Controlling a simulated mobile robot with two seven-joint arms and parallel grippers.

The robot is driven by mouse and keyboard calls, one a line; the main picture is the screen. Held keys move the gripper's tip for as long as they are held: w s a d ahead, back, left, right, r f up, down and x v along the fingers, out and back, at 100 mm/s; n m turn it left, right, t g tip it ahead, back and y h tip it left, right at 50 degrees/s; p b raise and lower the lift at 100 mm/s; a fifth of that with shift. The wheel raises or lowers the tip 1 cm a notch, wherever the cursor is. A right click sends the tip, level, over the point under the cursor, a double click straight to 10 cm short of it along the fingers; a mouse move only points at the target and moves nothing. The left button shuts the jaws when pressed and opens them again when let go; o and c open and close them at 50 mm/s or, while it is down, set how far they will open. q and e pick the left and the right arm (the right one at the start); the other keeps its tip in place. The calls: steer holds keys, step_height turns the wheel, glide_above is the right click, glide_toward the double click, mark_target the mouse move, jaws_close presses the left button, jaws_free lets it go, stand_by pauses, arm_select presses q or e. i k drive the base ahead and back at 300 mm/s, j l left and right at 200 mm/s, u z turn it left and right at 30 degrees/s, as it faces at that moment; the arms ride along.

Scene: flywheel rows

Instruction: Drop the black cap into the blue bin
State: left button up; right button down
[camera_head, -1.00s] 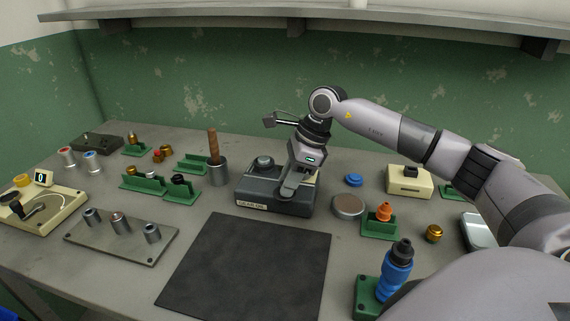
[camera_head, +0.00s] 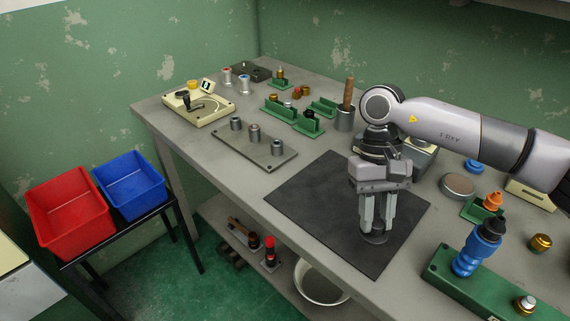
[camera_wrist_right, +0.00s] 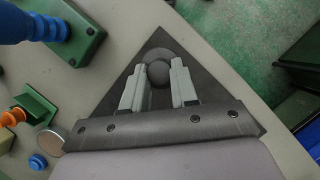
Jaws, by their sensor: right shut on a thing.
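The black cap (camera_head: 375,237) is a dark round piece at the fingertips of my right gripper (camera_head: 376,222). It also shows as a dark disc (camera_wrist_right: 158,73) between the two fingers in the right wrist view. My right gripper points down, shut on the cap, over the black mat (camera_head: 310,200); whether the cap touches the mat is hard to tell. The blue bin (camera_head: 128,182) stands on a low stand off the table's left end, far left of the gripper, with its inside looking empty. My left gripper is out of view.
A red bin (camera_head: 68,215) stands beside the blue one. A metal plate with grey cylinders (camera_head: 254,150), green holders (camera_head: 292,117) and a cream joystick box (camera_head: 200,110) lie toward the bins. A blue bottle (camera_head: 478,248) stands to the right.

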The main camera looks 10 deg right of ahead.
mark_target(131, 185)
steer(key=j+u, duration=0.1)
steer(key=u, duration=0.3)
steer(key=i+u, duration=0.15)
steer(key=u, duration=0.25)
steer(key=i+j+u, duration=0.3)
steer(key=i+u, duration=0.3)
steer(key=i, duration=0.15)
steer(key=i+u, duration=0.1)
steer(key=i, duration=0.75)
